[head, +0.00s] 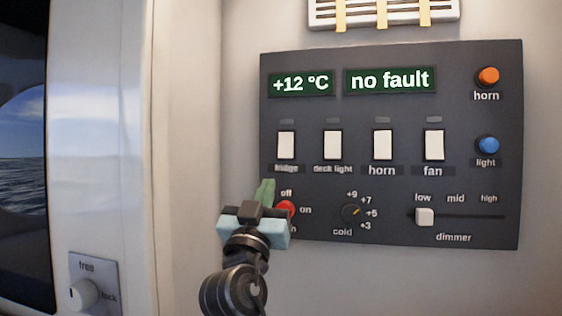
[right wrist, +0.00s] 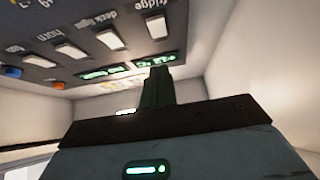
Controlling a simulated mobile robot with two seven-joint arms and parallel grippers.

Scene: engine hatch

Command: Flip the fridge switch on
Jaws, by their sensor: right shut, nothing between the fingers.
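The fridge switch (head: 286,145) is the leftmost of the white rocker switches on the dark panel. Its label sits just under it, and the small lamp above it looks unlit. My right gripper (head: 265,190) is just below the fridge switch and its label, with its green fingers together and empty. In the right wrist view, the fridge switch (right wrist: 157,27) shows at the top, beyond the shut fingertips (right wrist: 158,74). A gap shows between fingers and switch there. I cannot tell which way the rocker is tilted. My left gripper is not in view.
The deck light (head: 333,145), horn (head: 382,145) and fan (head: 434,145) switches sit to the right. A red knob (head: 286,209) is partly hidden by my gripper. The cold dial (head: 352,212) and dimmer slider (head: 425,217) are lower. The panel's displays (head: 390,80) read +12 °C and no fault.

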